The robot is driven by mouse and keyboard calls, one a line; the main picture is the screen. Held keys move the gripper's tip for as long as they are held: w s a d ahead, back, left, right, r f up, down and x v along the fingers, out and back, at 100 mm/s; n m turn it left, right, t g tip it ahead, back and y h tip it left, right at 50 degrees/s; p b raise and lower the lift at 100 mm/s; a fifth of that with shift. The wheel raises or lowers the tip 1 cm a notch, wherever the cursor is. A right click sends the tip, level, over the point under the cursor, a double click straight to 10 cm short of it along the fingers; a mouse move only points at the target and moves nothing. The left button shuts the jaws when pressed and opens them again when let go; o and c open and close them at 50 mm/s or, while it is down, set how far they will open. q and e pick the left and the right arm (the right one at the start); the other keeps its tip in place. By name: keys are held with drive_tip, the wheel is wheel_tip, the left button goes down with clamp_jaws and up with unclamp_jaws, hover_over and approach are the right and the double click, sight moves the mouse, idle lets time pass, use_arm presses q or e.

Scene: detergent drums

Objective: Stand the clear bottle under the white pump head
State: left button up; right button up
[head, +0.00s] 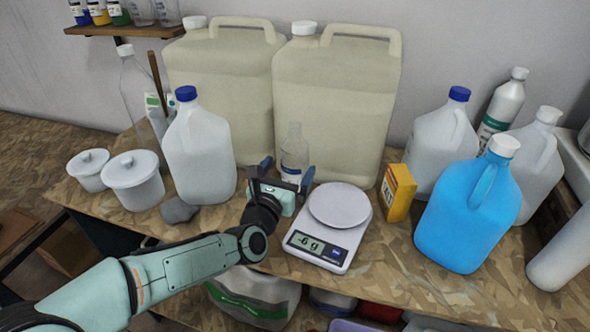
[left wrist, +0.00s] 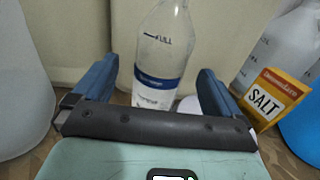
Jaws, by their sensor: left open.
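The clear bottle (head: 294,150) stands upright on the table in front of the large drums, with no cap visible on its neck. In the left wrist view the clear bottle (left wrist: 160,48) has a blue-and-white label and a "FULL" mark; its top is cut off. My left gripper (head: 286,174) is open, with its blue fingers reaching toward the bottle's lower part, one on each side. The bottle appears between the fingertips in the left wrist view; I cannot tell whether they touch it. I cannot make out a white pump head in either view. My right gripper is not in view.
Two large beige drums (head: 335,100) stand behind the bottle. A kitchen scale (head: 318,256) sits right of my gripper, with a yellow salt box (head: 398,192) beyond it. White jugs, a blue jug (head: 468,215) and lidded tubs (head: 133,185) crowd both sides. The front strip is clearer.

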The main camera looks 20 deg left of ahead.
use_arm(q)
drive_tip(key=w, duration=0.1)
drive_tip(key=w+p, duration=0.1)
drive_tip(key=w, duration=0.1)
drive_tip(key=w+r, duration=0.1)
drive_tip(key=shift+w+d+p, duration=0.15)
drive_tip(key=shift+d+p, duration=0.15)
drive_tip(key=shift+p, duration=0.05)
drive_tip(key=shift+w+f, duration=0.1)
drive_tip(key=shift+w, duration=0.3)
drive_tip(key=c, duration=1.1)
